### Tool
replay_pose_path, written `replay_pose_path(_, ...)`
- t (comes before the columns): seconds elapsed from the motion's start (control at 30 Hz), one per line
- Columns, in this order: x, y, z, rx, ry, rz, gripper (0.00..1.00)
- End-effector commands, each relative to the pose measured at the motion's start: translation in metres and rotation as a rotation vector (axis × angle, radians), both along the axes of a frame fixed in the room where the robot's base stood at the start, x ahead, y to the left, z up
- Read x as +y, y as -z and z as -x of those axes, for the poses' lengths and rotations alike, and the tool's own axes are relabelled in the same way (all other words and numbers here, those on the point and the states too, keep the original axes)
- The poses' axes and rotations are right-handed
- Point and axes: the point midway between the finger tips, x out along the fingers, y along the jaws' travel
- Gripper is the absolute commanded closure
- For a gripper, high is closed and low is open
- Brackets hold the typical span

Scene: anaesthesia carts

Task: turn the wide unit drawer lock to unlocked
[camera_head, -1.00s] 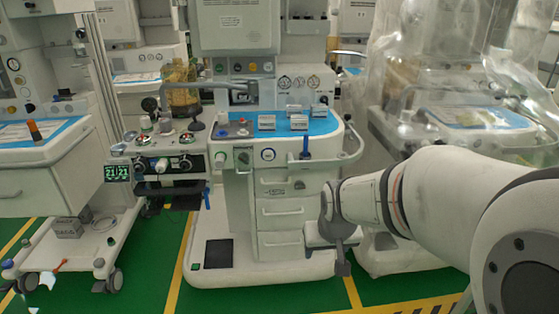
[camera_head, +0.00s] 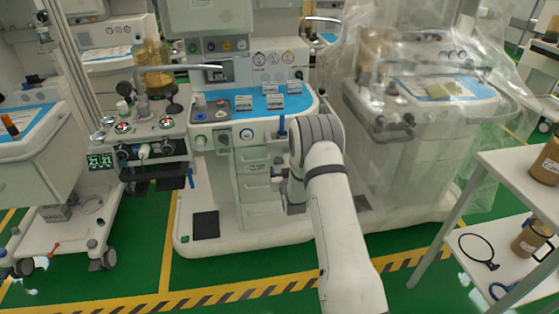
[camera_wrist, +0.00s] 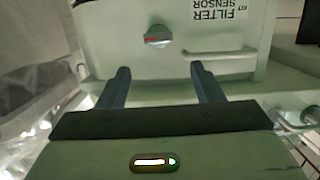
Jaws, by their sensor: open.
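The drawer lock (camera_wrist: 158,37) is a round grey knob with a small red mark, on the pale drawer front (camera_wrist: 110,38). The drawer carries an upside-down "FILTER SENSOR KIT" label (camera_wrist: 220,15) and a bar handle (camera_wrist: 220,53) beside the lock. My gripper (camera_wrist: 159,68) is open and empty, its two dark fingers apart and pointing at the drawer front. The lock shows between and beyond the fingertips, not visibly touched. In the head view my gripper (camera_head: 284,186) is at the right front of the middle unit (camera_head: 212,170); my wrist hides part of its drawers.
A plastic-covered unit (camera_head: 405,150) stands close on the right. A white shelf table (camera_head: 500,165) with jars is at the far right. Another cart (camera_head: 40,185) is on the left.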

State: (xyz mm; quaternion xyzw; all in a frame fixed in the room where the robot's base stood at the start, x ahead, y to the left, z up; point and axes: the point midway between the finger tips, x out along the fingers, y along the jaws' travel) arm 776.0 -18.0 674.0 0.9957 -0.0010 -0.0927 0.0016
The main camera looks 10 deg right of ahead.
Motion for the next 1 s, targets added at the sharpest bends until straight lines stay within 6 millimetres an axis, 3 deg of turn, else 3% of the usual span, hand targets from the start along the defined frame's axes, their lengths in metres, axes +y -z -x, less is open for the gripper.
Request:
replay_pose_path(0.2, -0.002, 0.028, 0.002, -0.144, -0.001, -0.003, 0.4)
replay_pose_path(0.37, -0.002, 0.034, 0.002, -0.185, -0.002, -0.003, 0.4)
replay_pose_path(0.8, -0.002, 0.035, -0.057, -0.188, -0.002, -0.003, 0.4)
replay_pose_path(1.0, -0.002, 0.035, -0.072, -0.186, -0.002, -0.003, 0.4)
